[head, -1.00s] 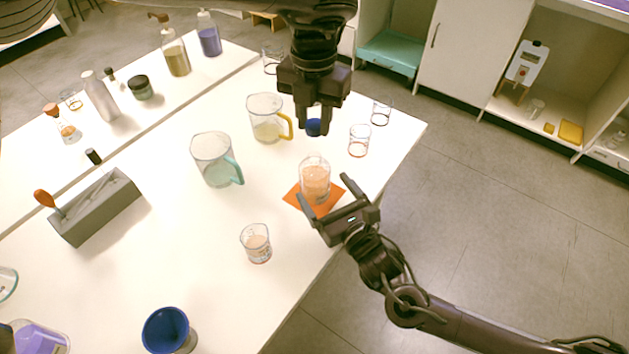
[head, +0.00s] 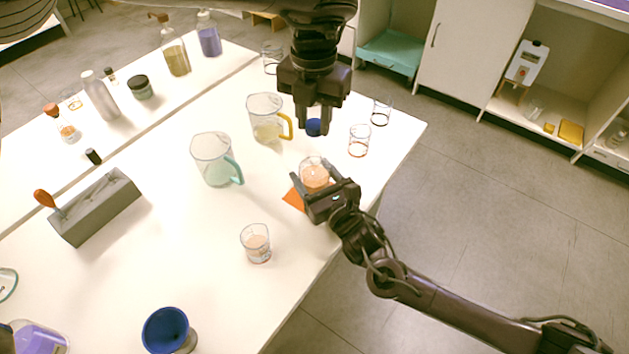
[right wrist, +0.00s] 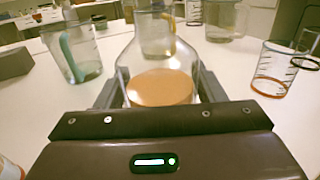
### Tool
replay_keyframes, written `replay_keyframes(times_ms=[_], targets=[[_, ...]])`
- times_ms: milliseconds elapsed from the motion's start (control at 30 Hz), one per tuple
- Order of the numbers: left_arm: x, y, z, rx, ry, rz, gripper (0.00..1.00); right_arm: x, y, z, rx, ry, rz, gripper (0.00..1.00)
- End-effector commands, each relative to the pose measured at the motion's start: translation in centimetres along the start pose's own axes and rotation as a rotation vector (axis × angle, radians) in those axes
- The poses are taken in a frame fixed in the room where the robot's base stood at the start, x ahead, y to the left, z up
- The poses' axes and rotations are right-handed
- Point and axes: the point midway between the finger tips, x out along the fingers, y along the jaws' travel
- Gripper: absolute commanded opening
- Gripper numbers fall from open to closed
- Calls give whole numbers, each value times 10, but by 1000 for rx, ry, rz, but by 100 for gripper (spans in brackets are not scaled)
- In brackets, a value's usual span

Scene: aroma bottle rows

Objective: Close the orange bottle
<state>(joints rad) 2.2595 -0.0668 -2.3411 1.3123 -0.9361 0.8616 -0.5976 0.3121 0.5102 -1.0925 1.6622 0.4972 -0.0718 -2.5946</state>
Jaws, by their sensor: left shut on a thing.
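The orange bottle (head: 314,173) is a clear flask with orange liquid, standing upright on an orange mat (head: 293,199) near the table's right edge. My right gripper (head: 317,178) is low at the bottle with its fingers spread on either side of it. In the right wrist view the bottle (right wrist: 160,85) stands between the fingers; contact is not clear. My left gripper (head: 314,126) points down above and behind the bottle, shut on a blue cap (head: 314,128). The cap is apart from the bottle, and the bottle's mouth is partly hard to see.
A teal-handled jug (head: 212,160) and a yellow-handled jug (head: 265,118) stand left of and behind the bottle. Glass beakers stand in front (head: 256,243) and behind right (head: 359,141). A grey rack (head: 95,207) and a blue funnel-like cup (head: 166,330) are further left.

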Motion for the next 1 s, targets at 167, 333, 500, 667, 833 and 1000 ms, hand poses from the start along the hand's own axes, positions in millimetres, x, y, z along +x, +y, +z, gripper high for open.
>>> replay_keyframes(times_ms=[167,333,500,667,833,1000], targets=[[0,0,0,0,0,0,6,0,0,0,0,0,0,34],[2,0,0,0,1,0,6,0,0,0,0,0,0,21],[24,0,-1,0,3,-2,6,0,0,0,0,0,0,21],[45,-1,0,0,2,-2,6,0,0,0,0,0,0,21],[50,0,0,0,-1,0,6,0,0,0,0,0,0,21],[50,0,0,0,-1,0,6,0,0,0,0,0,0,21]])
